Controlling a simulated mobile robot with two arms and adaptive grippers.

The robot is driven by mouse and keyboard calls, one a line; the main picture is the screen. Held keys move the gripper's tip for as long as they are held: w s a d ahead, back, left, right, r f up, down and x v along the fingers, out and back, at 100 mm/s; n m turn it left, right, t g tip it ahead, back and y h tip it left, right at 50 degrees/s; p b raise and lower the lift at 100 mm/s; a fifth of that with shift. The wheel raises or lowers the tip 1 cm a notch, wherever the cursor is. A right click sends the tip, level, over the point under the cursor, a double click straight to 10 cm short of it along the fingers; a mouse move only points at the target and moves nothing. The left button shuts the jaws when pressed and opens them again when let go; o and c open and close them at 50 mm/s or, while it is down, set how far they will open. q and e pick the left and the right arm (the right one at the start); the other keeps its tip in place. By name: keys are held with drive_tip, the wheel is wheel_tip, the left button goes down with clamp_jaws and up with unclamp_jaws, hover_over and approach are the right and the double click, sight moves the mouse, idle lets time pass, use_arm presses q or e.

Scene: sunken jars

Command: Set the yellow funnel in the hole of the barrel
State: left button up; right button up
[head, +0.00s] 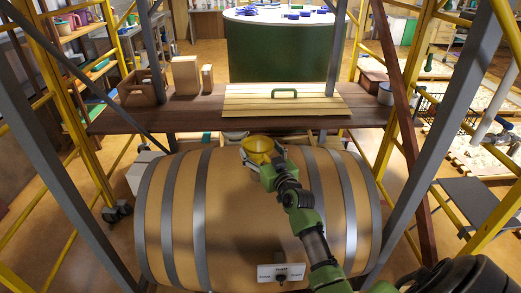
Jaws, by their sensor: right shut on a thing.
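The barrel (245,215) lies on its side in the middle of the head view, light brown with grey metal hoops. The yellow funnel (258,147) is at the top of the barrel, near its middle. My right gripper (262,163) is shut on the funnel from the near side, its green and black arm coming up from the lower right. The barrel's hole is hidden behind the funnel and gripper, so I cannot tell if the funnel is in it or above it. My left gripper is not in view.
A dark wooden shelf (205,113) runs behind the barrel. It bears a slatted board with a green handle (285,100), a crate (142,88) and boxes (186,75). Grey posts and yellow scaffold bars stand on both sides. A labelled tap (281,273) is low on the barrel's front.

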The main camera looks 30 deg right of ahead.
sight(261, 159)
drive_tip(key=shift+f, duration=0.4)
drive_tip(key=shift+f+b, duration=0.15)
drive_tip(key=shift+b, duration=0.15)
drive_tip(key=shift+f+b, duration=1.05)
drive_tip(key=shift+f, duration=0.25)
drive_tip(key=o, duration=1.1)
